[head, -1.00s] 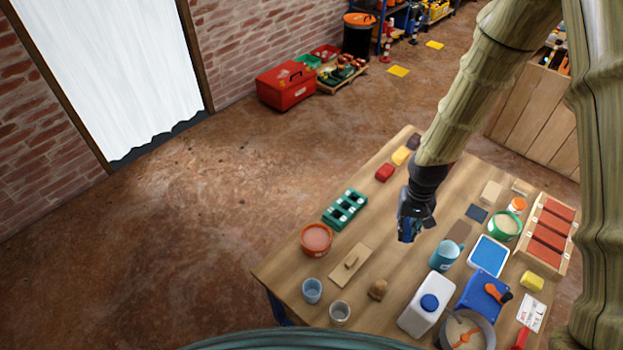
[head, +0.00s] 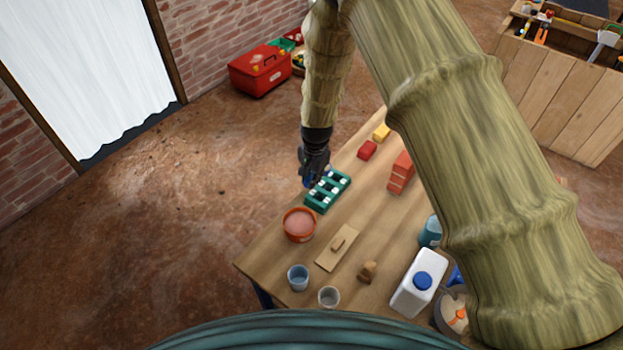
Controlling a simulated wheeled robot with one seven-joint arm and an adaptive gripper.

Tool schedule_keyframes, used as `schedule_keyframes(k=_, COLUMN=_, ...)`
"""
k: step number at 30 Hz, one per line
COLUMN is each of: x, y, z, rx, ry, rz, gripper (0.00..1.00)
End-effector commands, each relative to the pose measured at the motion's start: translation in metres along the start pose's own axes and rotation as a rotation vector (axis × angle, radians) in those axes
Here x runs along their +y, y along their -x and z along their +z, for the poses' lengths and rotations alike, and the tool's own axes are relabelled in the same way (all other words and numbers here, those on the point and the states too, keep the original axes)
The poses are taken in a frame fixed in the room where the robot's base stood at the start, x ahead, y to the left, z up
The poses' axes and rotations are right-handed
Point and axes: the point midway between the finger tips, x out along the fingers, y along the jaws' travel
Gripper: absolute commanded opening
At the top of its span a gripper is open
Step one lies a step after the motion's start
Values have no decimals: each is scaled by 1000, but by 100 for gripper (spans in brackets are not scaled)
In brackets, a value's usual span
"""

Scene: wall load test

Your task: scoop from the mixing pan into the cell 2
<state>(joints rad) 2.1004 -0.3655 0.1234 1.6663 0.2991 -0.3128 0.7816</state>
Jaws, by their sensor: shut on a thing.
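The green block with several cells (head: 328,190) lies near the left edge of the table. Its cells look dark, with white marks beside them; I cannot read which is cell 2. My gripper (head: 308,180) is at the block's upper left edge, shut on a small blue thing that is mostly hidden by the fingers. I cannot tell whether it touches the block or carries any mix. A grey round pan (head: 442,318) with pale mix, likely the mixing pan, is at the lower right, largely hidden behind my arm.
An orange tub (head: 299,225) of pink material stands close to the block. A wooden float (head: 337,247), two cups (head: 298,278), a white jug (head: 418,283), a red brick stack (head: 400,172) and a teal mug (head: 430,232) stand around. My arm hides the table's right side.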

Motion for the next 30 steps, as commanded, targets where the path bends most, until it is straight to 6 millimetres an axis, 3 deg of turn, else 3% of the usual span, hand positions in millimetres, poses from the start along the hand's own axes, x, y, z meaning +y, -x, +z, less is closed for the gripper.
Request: schedule_keyframes(k=30, x=4, y=-25, z=0, rx=1, ry=-19, rz=-283, gripper=0)
